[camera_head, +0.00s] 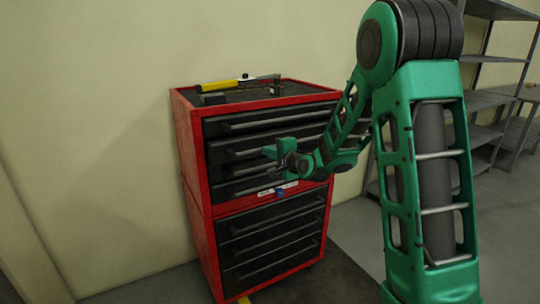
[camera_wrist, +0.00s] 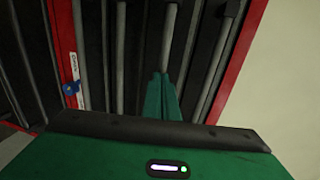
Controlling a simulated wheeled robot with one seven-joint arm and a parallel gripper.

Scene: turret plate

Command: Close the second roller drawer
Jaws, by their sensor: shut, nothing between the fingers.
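The red roller cabinet (camera_head: 196,170) stands against the wall with black drawers in an upper and a lower section. Each drawer has a long grey bar handle. The second drawer from the top (camera_head: 240,154) is partly hidden behind my gripper. I cannot tell how far it stands out. My gripper (camera_head: 270,152) is shut and empty in front of the upper drawers. In the wrist view, its green fingers (camera_wrist: 162,84) lie together and point at a bar handle (camera_wrist: 167,40). They overlap its end in the picture; contact is unclear.
A yellow-handled tool (camera_head: 220,85) lies on the cabinet top. A blue lock or knob (camera_wrist: 70,88) and a white label sit on the red strip between sections. Metal shelves (camera_head: 490,110) stand at the right. A dark mat (camera_head: 330,280) lies on the floor.

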